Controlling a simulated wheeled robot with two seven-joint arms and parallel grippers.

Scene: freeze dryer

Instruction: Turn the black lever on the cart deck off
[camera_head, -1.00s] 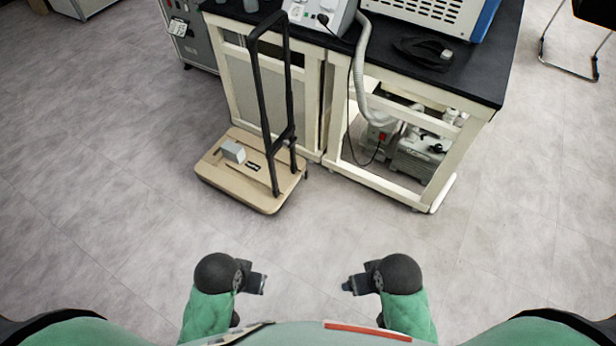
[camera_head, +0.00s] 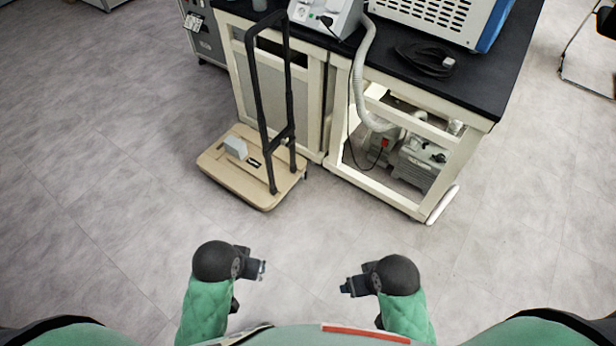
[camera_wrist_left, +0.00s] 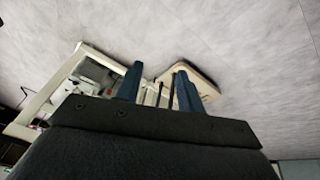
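The cart has a tan deck (camera_head: 230,180) and a tall black handle (camera_head: 254,90). It stands on the floor left of centre, in front of the bench. A grey box (camera_head: 235,148) sits on the deck. A small black piece (camera_head: 254,163), which may be the lever, lies beside the box; its setting is too small to tell. The deck also shows in the left wrist view (camera_wrist_left: 207,87), between and beyond the fingers. My left gripper (camera_head: 262,270) is open and empty, well short of the cart. My right gripper (camera_head: 344,288) is apart from everything; its opening is unclear.
A black-topped bench (camera_head: 470,85) with a cream frame stands behind and right of the cart. It carries instruments and a coiled black cable (camera_head: 425,60). A pump (camera_head: 420,165) sits on its lower shelf. A chair stands at far right. The floor before me is clear.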

